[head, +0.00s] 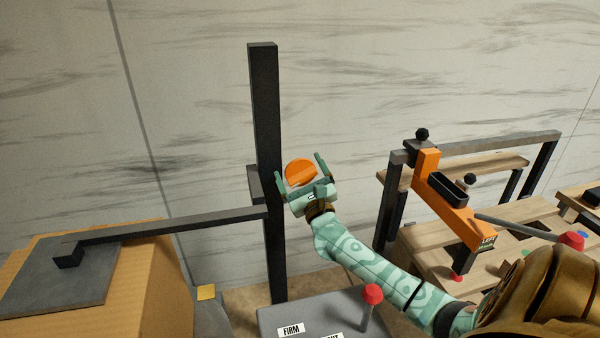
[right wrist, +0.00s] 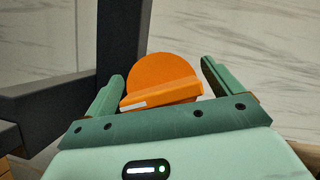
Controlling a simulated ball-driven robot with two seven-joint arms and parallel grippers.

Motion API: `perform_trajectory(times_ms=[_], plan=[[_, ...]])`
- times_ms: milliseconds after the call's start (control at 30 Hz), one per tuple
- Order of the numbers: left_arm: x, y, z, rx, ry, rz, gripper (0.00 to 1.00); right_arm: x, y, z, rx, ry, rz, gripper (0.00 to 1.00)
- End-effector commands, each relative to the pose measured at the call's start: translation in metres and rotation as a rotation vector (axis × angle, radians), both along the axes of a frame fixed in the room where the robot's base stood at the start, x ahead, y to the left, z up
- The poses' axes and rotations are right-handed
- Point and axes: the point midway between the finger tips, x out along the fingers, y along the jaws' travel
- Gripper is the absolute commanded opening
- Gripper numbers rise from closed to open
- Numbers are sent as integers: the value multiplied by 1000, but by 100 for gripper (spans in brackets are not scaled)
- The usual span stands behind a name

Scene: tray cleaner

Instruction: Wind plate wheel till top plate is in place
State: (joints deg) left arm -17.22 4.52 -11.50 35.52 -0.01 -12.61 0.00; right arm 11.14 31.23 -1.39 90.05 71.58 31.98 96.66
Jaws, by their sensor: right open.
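The plate wheel, an orange disc with a raised bar across it (head: 301,171), is on the dark upright post (head: 264,110). It also shows in the right wrist view (right wrist: 162,78), with a pale mark at one end of its bar. My right gripper (head: 300,173) is open, its two green fingers on either side of the wheel. I cannot tell whether they touch it. A dark arm (head: 180,225) runs left from the post to a flat grey top plate (head: 60,275), which is on or just above a cardboard box (head: 165,285). My left gripper is not in view.
A grey panel with a FIRM label (head: 291,330) and a red-knobbed lever (head: 372,295) stands below my right arm. A wooden bench with an orange clamp-like device (head: 450,205) is at right. A marble wall is behind.

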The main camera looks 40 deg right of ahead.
Motion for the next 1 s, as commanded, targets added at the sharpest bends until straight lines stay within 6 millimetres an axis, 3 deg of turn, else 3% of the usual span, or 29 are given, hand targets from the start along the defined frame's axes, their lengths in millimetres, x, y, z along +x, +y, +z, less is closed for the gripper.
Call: perform_trajectory(times_ms=[33,167,200,567,1000], plan=[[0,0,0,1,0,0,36,0,0,0,0,0,0,88],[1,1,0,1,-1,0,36,0,0,0,0,0,0,52],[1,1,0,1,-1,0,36,0,0,0,0,0,0,49],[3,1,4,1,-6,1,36,0,0,1,-41,22,1,50],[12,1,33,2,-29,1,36,0,2,3,-330,181,0,50]])
